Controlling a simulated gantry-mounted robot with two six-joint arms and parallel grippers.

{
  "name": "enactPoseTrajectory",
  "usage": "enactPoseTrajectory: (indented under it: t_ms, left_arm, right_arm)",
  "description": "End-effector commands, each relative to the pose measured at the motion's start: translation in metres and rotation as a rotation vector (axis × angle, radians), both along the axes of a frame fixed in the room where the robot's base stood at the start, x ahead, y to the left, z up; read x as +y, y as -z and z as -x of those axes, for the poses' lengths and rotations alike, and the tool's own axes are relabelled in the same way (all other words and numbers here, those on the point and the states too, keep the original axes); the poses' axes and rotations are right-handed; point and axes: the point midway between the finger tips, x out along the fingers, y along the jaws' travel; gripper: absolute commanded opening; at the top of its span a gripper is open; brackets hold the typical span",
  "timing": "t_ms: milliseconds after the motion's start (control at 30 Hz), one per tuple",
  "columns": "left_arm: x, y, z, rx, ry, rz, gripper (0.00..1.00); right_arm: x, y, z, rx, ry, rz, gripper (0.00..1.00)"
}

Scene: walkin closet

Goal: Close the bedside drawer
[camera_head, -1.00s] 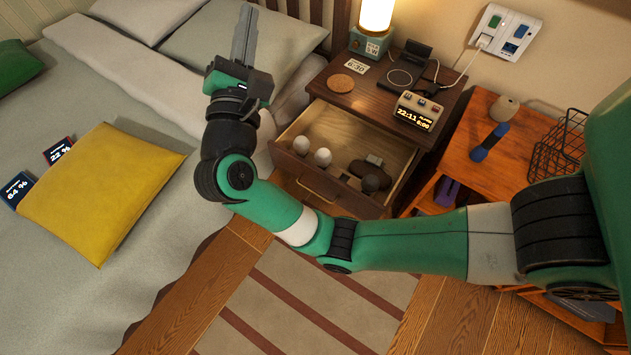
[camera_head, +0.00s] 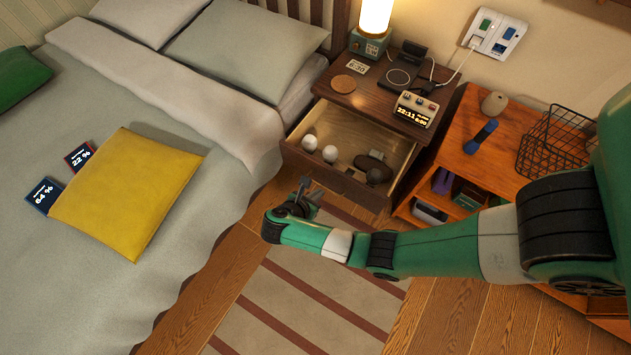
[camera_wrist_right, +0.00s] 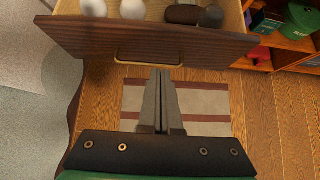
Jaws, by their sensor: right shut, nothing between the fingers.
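The bedside drawer (camera_head: 335,182) stands pulled out of the dark wooden nightstand (camera_head: 378,98). It holds white round items (camera_head: 330,153) and dark items (camera_head: 372,165). In the right wrist view, the drawer front (camera_wrist_right: 150,40) with its metal handle (camera_wrist_right: 149,57) lies just beyond my fingertips. My right gripper (camera_head: 309,185) is in front of the drawer front, low and near its left half. In the wrist view its fingers (camera_wrist_right: 160,75) are together and empty, pointing at the handle; I cannot tell if they touch it. My left gripper is not in view.
The bed with a yellow pillow (camera_head: 125,190) is left of the nightstand. An orange wooden shelf (camera_head: 470,165) stands on the right, with a wire basket (camera_head: 555,140) on top. A clock (camera_head: 415,109) and lamp (camera_head: 375,18) are on the nightstand. A striped rug (camera_head: 290,300) covers the floor in front.

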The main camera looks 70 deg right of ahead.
Motion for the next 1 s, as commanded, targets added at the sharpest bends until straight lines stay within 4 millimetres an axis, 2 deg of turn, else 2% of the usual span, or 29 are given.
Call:
enactPoseTrajectory:
  t_ms: [33, 233, 400, 500, 1000]
  left_arm:
    - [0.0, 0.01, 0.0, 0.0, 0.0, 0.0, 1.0]
    - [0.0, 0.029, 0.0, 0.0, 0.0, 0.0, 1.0]
    - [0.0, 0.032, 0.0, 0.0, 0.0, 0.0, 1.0]
    - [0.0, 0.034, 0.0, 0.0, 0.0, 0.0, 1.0]
    - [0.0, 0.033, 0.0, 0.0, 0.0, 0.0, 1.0]
  right_arm:
    - [-0.009, 0.013, 0.003, 0.001, 0.004, 0.001, 0.0]
    - [-0.039, 0.043, 0.009, 0.001, 0.004, 0.0, 0.0]
    - [-0.066, 0.039, 0.014, -0.002, 0.003, -0.001, 0.0]
    - [-0.074, 0.038, 0.016, -0.001, 0.002, -0.001, 0.0]
    - [-0.078, 0.036, 0.017, -0.001, -0.001, 0.0, 0.0]
